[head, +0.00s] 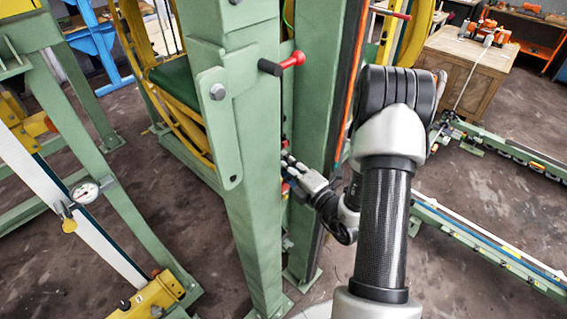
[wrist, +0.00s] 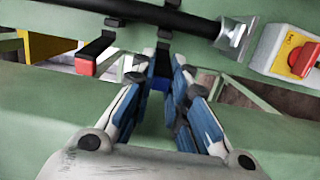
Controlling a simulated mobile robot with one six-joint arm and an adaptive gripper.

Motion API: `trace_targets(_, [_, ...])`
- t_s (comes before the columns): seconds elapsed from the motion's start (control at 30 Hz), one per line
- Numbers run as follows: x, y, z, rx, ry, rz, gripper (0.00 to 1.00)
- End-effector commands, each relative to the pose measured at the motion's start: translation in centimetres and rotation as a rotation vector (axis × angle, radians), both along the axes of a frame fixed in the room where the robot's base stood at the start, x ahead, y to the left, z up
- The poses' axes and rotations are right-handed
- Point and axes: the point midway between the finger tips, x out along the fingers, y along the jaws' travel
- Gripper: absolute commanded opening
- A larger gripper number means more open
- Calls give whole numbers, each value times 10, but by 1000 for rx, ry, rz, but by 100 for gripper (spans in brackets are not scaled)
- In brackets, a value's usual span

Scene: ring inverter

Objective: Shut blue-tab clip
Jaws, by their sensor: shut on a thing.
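The blue-tab clip (wrist: 163,58) shows in the wrist view as a dark hanging arm with a blue tab (wrist: 159,83) at its lower end. It sits just below a dark bar. My gripper (wrist: 165,68) reaches up to it with one finger on each side, and the fingers are shut on it. The fingers hide part of the tab and its sides. In the head view my gripper (head: 288,168) is beside the green upright, and the clip cannot be made out there.
A red-tab clip (wrist: 96,48) hangs left of my fingers, under the dark bar (wrist: 160,12). A red switch on a pale box (wrist: 290,52) is at the right.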

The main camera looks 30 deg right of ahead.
Motion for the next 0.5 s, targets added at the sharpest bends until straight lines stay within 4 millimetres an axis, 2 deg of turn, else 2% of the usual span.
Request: trace_targets(0.5, [-1, -7, 1, -1, -1, 70, 0])
